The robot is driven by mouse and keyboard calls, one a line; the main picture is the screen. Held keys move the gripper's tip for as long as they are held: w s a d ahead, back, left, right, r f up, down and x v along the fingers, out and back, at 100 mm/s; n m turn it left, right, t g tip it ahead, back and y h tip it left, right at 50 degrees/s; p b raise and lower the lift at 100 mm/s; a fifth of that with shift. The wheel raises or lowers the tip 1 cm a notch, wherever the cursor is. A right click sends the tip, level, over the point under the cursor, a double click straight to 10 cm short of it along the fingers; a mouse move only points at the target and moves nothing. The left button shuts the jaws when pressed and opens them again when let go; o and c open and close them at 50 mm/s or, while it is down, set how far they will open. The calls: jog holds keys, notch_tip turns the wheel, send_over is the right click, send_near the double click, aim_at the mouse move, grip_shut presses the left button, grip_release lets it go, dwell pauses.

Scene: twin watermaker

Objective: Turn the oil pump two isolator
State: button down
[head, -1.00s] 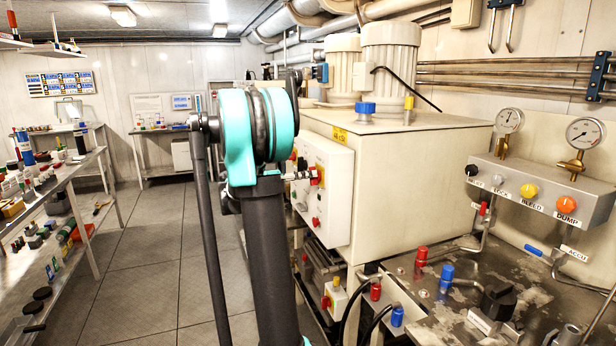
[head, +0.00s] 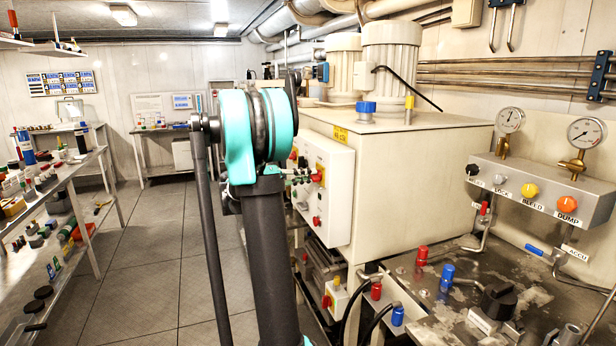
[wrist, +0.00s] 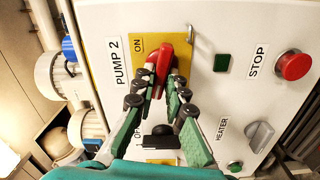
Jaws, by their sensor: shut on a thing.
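The pump 2 isolator is a red handle (wrist: 163,62) on a yellow plate (wrist: 127,52) in the wrist view, beside the labels "PUMP 2" and "ON". My gripper (wrist: 160,82) has its two green-padded fingers on either side of the red handle and is shut on it. The handle's lower part is partly hidden between the fingertips. In the head view my gripper (head: 298,178) is at the white control panel (head: 341,192), with a little red of the isolator (head: 318,177) showing beside it.
In the wrist view, a red STOP button (wrist: 293,66), a dark green square (wrist: 221,62), a grey HEATER knob (wrist: 259,136) and a small green button (wrist: 235,166) share the panel. A black knob (wrist: 159,137) lies below the isolator. A metal bracket (wrist: 190,38) stands close by.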

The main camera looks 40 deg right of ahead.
jog(key=shift+f+n, duration=0.1)
jog(key=shift+n, duration=1.2)
jog(key=c, duration=1.6)
grip_release()
jog(key=shift+o, duration=0.2)
jog(key=v, duration=1.2)
jog(key=shift+f, duration=0.1)
